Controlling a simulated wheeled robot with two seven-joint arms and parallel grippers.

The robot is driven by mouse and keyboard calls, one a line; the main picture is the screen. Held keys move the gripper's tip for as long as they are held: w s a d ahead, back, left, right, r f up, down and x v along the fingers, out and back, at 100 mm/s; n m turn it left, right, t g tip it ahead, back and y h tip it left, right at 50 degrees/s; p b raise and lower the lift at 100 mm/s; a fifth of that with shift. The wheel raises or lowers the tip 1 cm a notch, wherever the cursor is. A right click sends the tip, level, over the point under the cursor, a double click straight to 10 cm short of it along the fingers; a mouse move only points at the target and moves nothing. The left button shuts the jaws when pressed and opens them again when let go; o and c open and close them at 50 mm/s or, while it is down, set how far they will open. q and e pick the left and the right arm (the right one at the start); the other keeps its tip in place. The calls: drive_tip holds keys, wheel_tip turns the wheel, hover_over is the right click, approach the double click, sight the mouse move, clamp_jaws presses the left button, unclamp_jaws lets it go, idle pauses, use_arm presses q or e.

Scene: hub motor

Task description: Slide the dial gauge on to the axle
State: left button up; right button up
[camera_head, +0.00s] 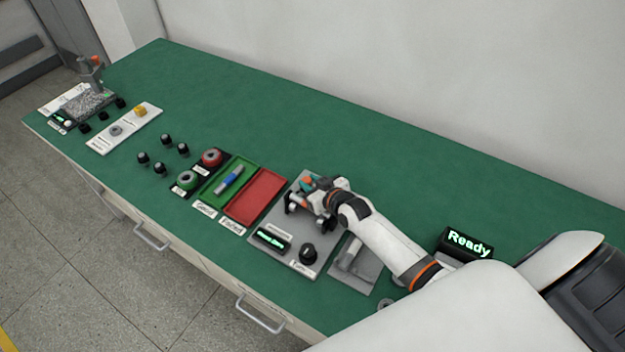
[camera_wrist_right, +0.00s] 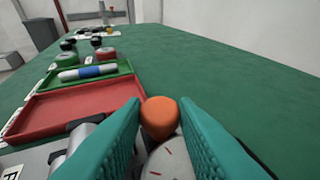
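My right gripper (camera_head: 308,190) is over the grey fixture plate (camera_head: 317,263) in the head view. In the right wrist view its two teal fingers (camera_wrist_right: 160,112) stand on either side of an orange knob (camera_wrist_right: 159,117). The knob nearly fills the gap between the fingertips. Below it a pale round face with red marks (camera_wrist_right: 166,160), which looks like the dial gauge, shows partly between the fingers. Whether the fingers press on it is not clear. The axle cannot be made out. My left gripper is not in view.
A red tray (camera_head: 257,193) and a green tray (camera_head: 243,178) holding a blue-and-white cylinder (camera_head: 230,180) lie left of the fixture. A black knob (camera_head: 308,253) stands on the plate. A "Ready" display (camera_head: 467,243) stands to the right. The back of the green table is clear.

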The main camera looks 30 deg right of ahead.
drive_tip(key=o, duration=0.4)
drive_tip(key=shift+s+a, duration=0.15)
drive_tip(key=shift+a, duration=0.15)
drive_tip(key=shift+s+d, duration=0.15)
drive_tip(key=shift+s, duration=0.05)
drive_tip(key=b+v, duration=0.1)
drive_tip(key=v, duration=0.9)
drive_tip(key=shift+v, duration=0.8)
